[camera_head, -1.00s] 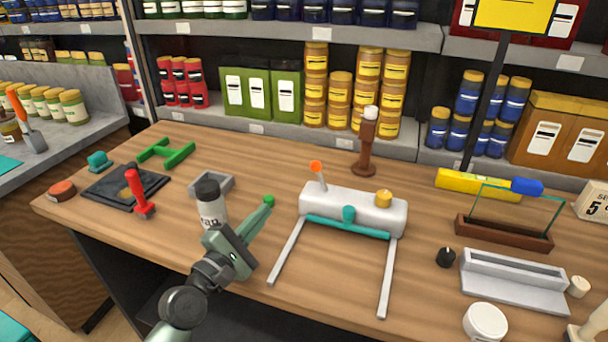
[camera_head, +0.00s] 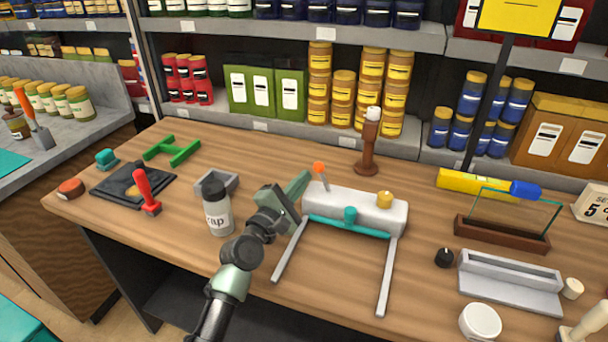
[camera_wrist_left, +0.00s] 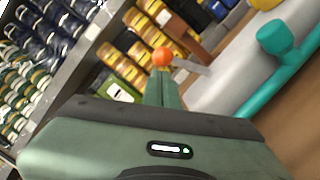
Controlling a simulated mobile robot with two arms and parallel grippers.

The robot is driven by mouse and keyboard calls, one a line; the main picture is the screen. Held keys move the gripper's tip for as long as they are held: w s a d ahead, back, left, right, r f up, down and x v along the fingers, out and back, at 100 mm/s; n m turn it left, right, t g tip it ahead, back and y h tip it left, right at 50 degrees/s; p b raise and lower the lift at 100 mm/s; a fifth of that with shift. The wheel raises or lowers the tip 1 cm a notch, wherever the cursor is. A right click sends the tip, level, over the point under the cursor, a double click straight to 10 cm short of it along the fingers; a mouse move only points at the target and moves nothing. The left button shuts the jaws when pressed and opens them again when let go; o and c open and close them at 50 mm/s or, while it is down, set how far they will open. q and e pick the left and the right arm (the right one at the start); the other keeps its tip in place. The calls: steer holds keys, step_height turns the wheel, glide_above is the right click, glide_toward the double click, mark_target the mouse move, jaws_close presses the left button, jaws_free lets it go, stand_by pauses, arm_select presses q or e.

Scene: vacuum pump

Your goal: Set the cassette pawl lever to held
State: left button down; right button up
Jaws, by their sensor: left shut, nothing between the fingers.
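The white cassette body (camera_head: 368,208) lies on the wooden table with two grey rails reaching toward the front edge and a teal bar with a knob (camera_head: 350,215) along its front. The pawl lever (camera_head: 319,169) is a thin grey stalk with an orange ball, standing at the body's left end and leaning slightly left. My left gripper (camera_head: 304,178) is shut and empty, its tips just left of the lever. In the left wrist view the orange ball (camera_wrist_left: 162,57) appears just beyond the shut fingertips (camera_wrist_left: 160,76); whether they touch is unclear. My right gripper is not in view.
A grey-white bottle (camera_head: 216,208) stands left of my left forearm, with a grey tray (camera_head: 232,181) behind it. A brown post (camera_head: 368,145) stands behind the cassette body. A yellow cap (camera_head: 385,199) sits on the body's right part. Table between the rails is clear.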

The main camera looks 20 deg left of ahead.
arm_select(q)
steer(key=shift+w+d+r, duration=0.1)
steer(key=shift+w+d, duration=0.1)
steer(key=shift+d, duration=0.05)
stand_by(0.3)
